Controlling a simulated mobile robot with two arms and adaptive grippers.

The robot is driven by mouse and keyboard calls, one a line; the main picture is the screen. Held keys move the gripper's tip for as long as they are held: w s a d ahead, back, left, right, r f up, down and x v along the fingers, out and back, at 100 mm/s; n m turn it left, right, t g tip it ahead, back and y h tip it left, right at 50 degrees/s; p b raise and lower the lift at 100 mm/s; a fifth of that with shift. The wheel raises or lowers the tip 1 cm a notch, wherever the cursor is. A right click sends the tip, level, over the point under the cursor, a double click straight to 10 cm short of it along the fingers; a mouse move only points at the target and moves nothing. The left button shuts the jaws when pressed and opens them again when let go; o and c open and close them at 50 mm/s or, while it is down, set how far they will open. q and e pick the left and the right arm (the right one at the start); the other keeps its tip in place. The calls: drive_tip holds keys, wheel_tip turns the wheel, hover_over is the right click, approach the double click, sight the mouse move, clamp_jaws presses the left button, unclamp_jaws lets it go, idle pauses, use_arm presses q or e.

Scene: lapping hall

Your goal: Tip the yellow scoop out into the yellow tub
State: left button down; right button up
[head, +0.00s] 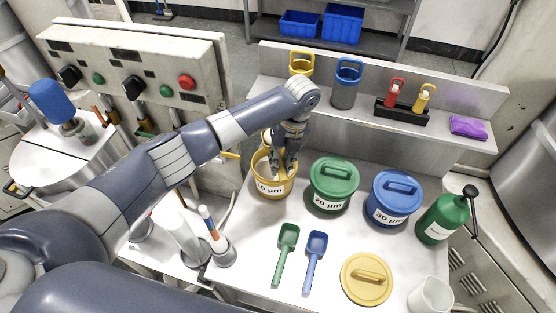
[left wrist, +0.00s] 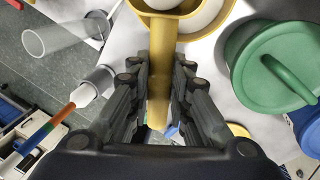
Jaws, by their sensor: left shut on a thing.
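The yellow tub (head: 273,187), labelled 10 µm, stands open on the bench in the head view. My left gripper (head: 284,162) points down at its mouth and covers part of the opening. In the left wrist view the fingers are shut on the handle of the yellow scoop (left wrist: 158,85). The scoop's bowl lies at the top edge, partly cut off, close to a yellow rim. My right gripper is not in view.
A green tub (head: 333,190) and a blue tub (head: 392,203), both lidded, stand right of the yellow tub. A green scoop (head: 285,250), a blue scoop (head: 315,258) and a yellow lid (head: 367,280) lie in front. A green bottle (head: 442,222) stands at right.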

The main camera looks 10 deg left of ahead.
use_arm(q)
drive_tip(key=shift+f, duration=0.1)
drive_tip(key=shift+s+d+f+h, duration=0.1)
drive_tip(key=shift+s+f+h, duration=0.1)
drive_tip(key=shift+h, duration=0.2)
drive_tip(key=shift+s+f+t+h, duration=0.3)
drive_tip(key=shift+f+t+h, duration=0.3)
drive_tip(key=shift+h, duration=0.2)
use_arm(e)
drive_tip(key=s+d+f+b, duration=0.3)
use_arm(q)
drive_tip(key=shift+s+a+f+t+h+b, duration=0.1)
drive_tip(key=shift+a+f+t+h+b, duration=0.3)
drive_tip(key=shift+t+h+b, duration=2.75)
drive_tip(key=shift+a+f+g+h+b, duration=0.1)
drive_tip(key=shift+f+g+h+b, duration=0.8)
drive_tip(key=shift+b, duration=5.2)
drive_tip(key=shift+s+a+f+t+h+b, duration=0.2)
drive_tip(key=shift+t+h+b, duration=0.85)
drive_tip(key=shift+h+b, duration=2.5)
use_arm(e)
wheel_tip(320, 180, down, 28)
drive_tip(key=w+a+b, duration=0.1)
drive_tip(key=b, duration=0.1)
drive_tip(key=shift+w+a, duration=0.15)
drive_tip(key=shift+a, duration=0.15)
